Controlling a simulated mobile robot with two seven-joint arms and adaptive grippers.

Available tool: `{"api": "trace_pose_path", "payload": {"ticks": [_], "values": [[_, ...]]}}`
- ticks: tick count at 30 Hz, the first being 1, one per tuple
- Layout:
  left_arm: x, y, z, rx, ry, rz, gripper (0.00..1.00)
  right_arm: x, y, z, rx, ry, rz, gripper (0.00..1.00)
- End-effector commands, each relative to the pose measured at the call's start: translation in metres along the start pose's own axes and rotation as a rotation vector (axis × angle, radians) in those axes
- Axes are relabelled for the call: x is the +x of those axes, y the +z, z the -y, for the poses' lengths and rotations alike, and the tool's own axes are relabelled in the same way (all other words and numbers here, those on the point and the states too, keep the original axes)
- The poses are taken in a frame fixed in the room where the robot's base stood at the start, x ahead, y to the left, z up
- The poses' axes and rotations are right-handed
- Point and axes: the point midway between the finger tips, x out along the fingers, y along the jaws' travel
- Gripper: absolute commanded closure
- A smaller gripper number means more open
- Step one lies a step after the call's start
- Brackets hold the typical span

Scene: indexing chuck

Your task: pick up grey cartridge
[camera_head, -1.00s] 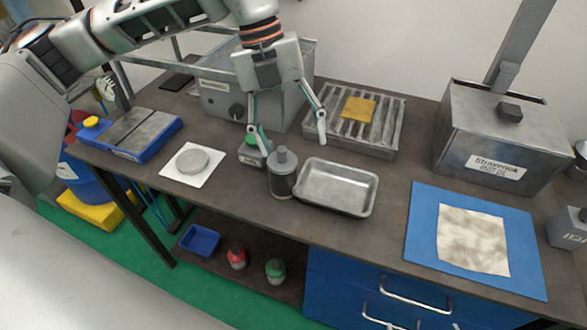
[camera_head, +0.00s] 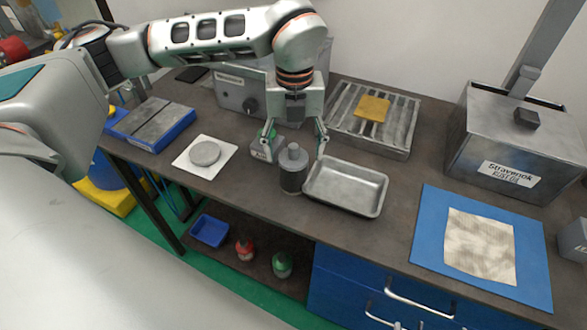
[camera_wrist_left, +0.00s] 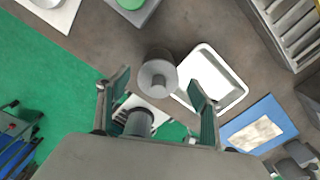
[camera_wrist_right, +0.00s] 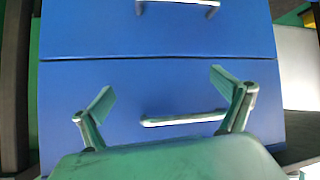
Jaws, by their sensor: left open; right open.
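The grey cartridge (camera_head: 292,176), a dark grey cylinder with a narrower top, stands upright on the bench beside the metal tray. My left gripper (camera_head: 294,143) points down with its fingers spread, above and slightly behind the cartridge in the head view. In the left wrist view the cartridge (camera_wrist_left: 157,79) shows between the two fingertips (camera_wrist_left: 158,84), and the gripper is empty. My right gripper (camera_wrist_right: 163,92) is open and empty in front of the blue drawers (camera_wrist_right: 160,85).
The empty metal tray (camera_head: 346,187) sits close right of the cartridge, and a small green-topped box (camera_head: 264,152) close behind left. A white plate with a grey disc (camera_head: 205,153) lies left. A slatted metal fixture (camera_head: 402,133) stands behind; a blue mat (camera_head: 430,232) lies right.

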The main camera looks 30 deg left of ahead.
Motion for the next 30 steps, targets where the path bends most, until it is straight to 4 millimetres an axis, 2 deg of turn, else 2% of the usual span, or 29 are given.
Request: {"api": "trace_pose_path", "payload": {"ticks": [9, 19, 24, 30], "values": [[0.041, -0.003, -0.003, 0.0, 0.001, -0.003, 0.35, -0.005, -0.007, -0.001, 0.0, 0.0, 0.001, 0.0], [0.048, -0.003, -0.002, 0.0, 0.0, -0.001, 0.35, -0.005, -0.008, -0.001, 0.001, 0.0, 0.001, 0.0], [0.048, -0.003, -0.002, 0.0, 0.0, -0.001, 0.79, -0.005, -0.008, -0.001, 0.001, 0.0, 0.0, 0.0], [0.048, -0.003, -0.002, 0.0, -0.001, -0.001, 0.83, -0.005, -0.008, -0.001, 0.001, 0.0, 0.0, 0.0]]}}
